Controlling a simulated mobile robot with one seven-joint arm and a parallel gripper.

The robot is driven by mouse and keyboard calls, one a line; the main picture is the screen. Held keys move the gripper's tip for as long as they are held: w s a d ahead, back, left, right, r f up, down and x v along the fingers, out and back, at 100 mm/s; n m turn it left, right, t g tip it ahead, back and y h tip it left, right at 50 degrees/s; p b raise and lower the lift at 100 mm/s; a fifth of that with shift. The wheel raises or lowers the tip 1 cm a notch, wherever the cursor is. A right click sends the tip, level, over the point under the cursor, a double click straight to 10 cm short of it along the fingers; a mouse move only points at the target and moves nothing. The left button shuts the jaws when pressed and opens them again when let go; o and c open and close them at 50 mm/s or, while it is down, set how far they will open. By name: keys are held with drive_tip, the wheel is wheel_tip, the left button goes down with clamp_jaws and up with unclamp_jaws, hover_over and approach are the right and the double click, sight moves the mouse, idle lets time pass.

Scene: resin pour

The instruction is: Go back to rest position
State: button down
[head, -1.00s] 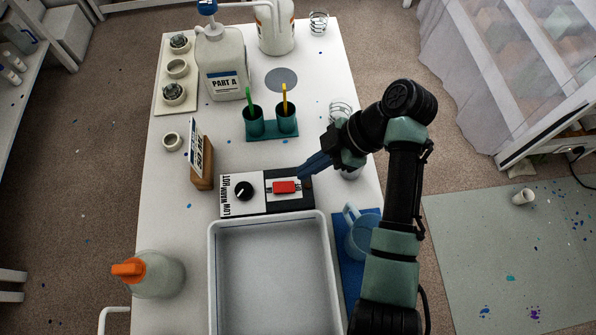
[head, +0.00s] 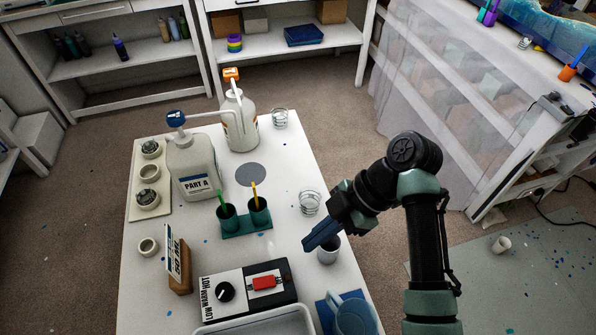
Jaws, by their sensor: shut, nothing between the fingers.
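My gripper (head: 308,243) has dark blue fingers and is shut with nothing between them. It hangs over the right part of the white table (head: 310,180), to the left of a pale cup (head: 328,250). The control box (head: 250,292) with a black dial (head: 224,292) and a red switch (head: 264,283) lies below and left of the fingertips. The fingers are apart from the switch. My arm reaches in from the lower right, bent at the elbow.
A white tray (head: 262,325) and a blue jug (head: 352,315) stand at the near edge. A teal holder (head: 247,232) with two cups, the Part A jug (head: 192,168) and a second jug (head: 239,122) stand farther back.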

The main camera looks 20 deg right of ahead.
drive_tip(key=w+a+r+m+t+h, duration=0.25)
drive_tip(key=w+a+r+t, duration=0.2)
drive_tip(key=w+r, duration=0.35)
drive_tip(key=w+a+r+m+t+h, duration=0.1)
drive_tip(key=w+a+r+m+t, duration=0.2)
drive_tip(key=w+r+t, duration=0.45)
wheel_tip(320, 180, up, 12)
drive_tip(key=w+a+r+m+t, duration=0.1)
drive_tip(key=a+m+t, duration=0.1)
drive_tip(key=m+t, duration=0.1)
drive_tip(key=s+a+r+m+t, duration=0.1)
drive_tip(key=s+r+m+t, duration=0.15)
drive_tip(key=r, duration=0.55)
drive_tip(key=s+a+r+m+t, duration=0.1)
drive_tip(key=s+r+t, duration=0.25)
drive_tip(key=r, duration=0.35)
drive_tip(key=s+r+m+t+h, duration=0.4)
drive_tip(key=s+r+m+t, duration=0.2)
drive_tip(key=s+r, duration=0.5)
drive_tip(key=shift+s+d+r, duration=0.25)
drive_tip(key=shift+s+d, duration=0.1)
drive_tip(key=shift+s, duration=0.2)
